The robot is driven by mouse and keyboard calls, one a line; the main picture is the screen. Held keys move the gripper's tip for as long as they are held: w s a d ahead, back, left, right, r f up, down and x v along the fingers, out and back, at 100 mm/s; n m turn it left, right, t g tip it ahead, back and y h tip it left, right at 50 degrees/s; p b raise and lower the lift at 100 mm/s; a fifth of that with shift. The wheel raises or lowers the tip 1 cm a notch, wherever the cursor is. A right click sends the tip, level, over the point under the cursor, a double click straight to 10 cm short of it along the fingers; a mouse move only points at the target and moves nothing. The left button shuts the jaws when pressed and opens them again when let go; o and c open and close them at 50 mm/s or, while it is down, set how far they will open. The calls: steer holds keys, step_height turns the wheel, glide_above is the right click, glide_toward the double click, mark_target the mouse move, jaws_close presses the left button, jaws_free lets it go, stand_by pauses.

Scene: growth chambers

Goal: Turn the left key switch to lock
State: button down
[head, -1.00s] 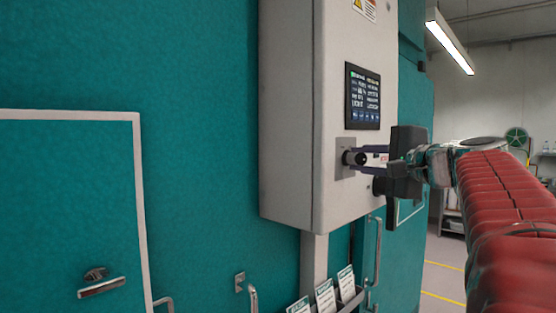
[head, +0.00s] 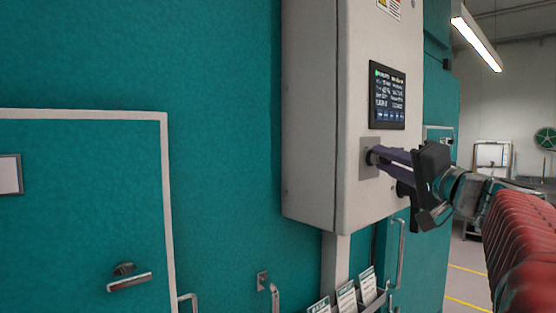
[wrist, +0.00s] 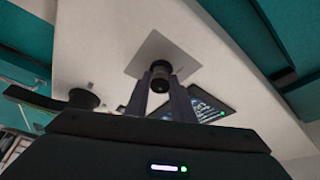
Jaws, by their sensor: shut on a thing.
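The key switch (wrist: 161,69) is a black round knob on a square grey plate (head: 366,168), on the front of a pale control box below its screen. My gripper (head: 375,158) reaches in from the right. In the wrist view its two purple fingers (wrist: 160,88) stand on either side of the knob and are shut on it. The plate and box look tilted in that view. The fingers hide most of the knob in the head view, and I cannot read its position mark.
The lit screen (head: 387,96) is just above my gripper. A black rounded fitting (wrist: 83,98) sticks out beside the key switch in the wrist view. A teal door with a handle (head: 129,279) is at the left. Document holders (head: 346,299) hang below the box.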

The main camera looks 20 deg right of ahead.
steer(key=shift+f+n, duration=0.3)
steer(key=c, duration=1.9)
jaws_free()
steer(key=o, duration=0.4)
steer(key=shift+r, duration=0.2)
steer(key=shift+s+f, duration=0.45)
steer(key=shift+s, duration=1.8)
steer(key=shift+s+f, duration=0.5)
steer(key=shift+s, duration=1.8)
steer(key=shift+s+f, duration=0.45)
steer(key=shift+s, duration=1.8)
steer(key=shift+w+f, duration=0.1)
